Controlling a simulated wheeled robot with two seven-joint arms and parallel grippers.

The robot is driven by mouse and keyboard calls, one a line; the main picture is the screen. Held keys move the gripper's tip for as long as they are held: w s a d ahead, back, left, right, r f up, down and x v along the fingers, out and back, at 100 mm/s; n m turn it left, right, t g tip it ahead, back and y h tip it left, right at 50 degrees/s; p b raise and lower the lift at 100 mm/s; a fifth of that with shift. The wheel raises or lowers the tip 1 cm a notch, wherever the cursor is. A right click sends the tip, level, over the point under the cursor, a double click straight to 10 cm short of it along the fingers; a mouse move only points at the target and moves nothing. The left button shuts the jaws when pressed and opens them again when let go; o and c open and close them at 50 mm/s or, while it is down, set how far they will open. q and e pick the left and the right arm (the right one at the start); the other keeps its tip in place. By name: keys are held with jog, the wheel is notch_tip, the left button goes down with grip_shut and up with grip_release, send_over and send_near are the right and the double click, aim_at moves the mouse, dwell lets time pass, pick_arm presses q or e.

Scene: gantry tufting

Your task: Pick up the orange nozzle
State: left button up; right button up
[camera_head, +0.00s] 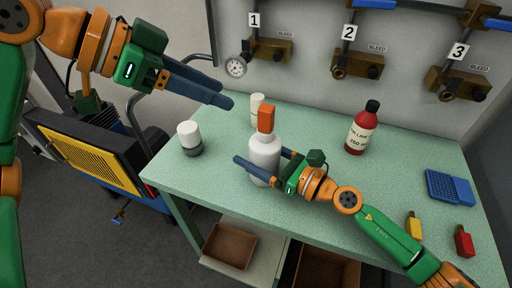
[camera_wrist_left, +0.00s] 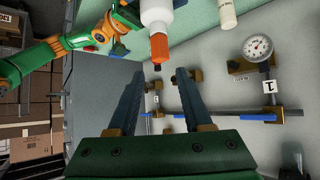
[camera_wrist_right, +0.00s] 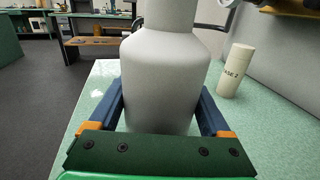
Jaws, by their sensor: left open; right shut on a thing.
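The orange nozzle (camera_head: 266,119) sits upright on top of a white bottle (camera_head: 265,155) on the green table. My right gripper (camera_head: 262,157) is shut around the bottle's body, one finger on each side. In the right wrist view the bottle (camera_wrist_right: 165,85) stands between the fingers, its top cut off and the nozzle out of view. My left gripper (camera_head: 223,95) is open and empty, up and to the left of the nozzle. In the left wrist view the nozzle (camera_wrist_left: 159,47) appears just beyond the open fingertips (camera_wrist_left: 160,72), apart from them.
A white-and-grey jar (camera_head: 190,137), a cream bottle (camera_head: 257,107) and a red bottle (camera_head: 362,128) stand on the table (camera_head: 330,190). A blue tray (camera_head: 441,186) and small yellow and red items (camera_head: 464,241) lie at right. A gauge (camera_head: 236,67) and numbered valves (camera_head: 356,64) line the wall.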

pick_arm(q)
jog(key=shift+o, duration=1.4)
jog(key=shift+w+d+r, duration=0.2)
jog(key=shift+d, duration=0.05)
jog(key=n+y, duration=0.8)
jog(key=n, duration=0.1)
send_near(266, 108)
jog(key=shift+g, duration=0.3)
jog(key=x, duration=1)
jog(key=shift+w+f, duration=0.15)
jog(key=shift+w, duration=0.25)
